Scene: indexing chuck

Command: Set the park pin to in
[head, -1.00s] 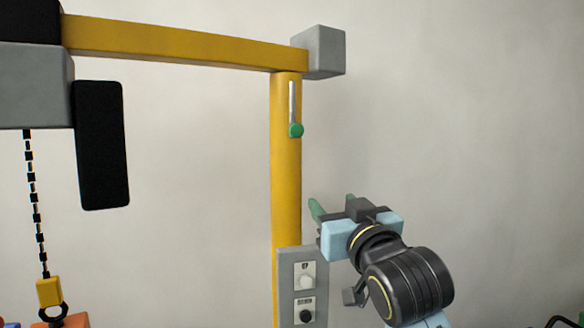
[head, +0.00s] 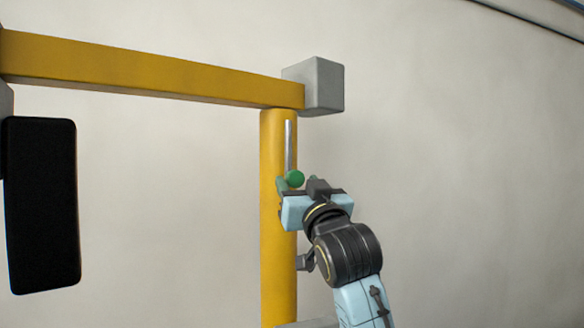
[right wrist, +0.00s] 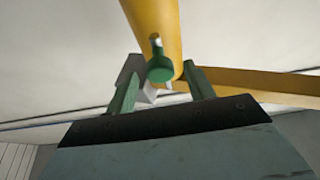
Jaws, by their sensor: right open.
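The park pin shows as a green knob (head: 295,178) at the lower end of a thin grey rod or slot (head: 288,145) on the yellow post (head: 279,250). My right gripper (head: 297,184) is open, with its fingers on either side of the knob in the head view. In the right wrist view the green knob (right wrist: 160,68) lies between the two green fingers (right wrist: 160,92), a gap showing on each side. I cannot tell how deep the knob is between them. My left gripper is not in view.
A yellow beam (head: 150,75) runs left from the post's top, with a grey block (head: 315,86) at its end. A black panel (head: 42,205) hangs at the left. The space right of the post is clear apart from my arm.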

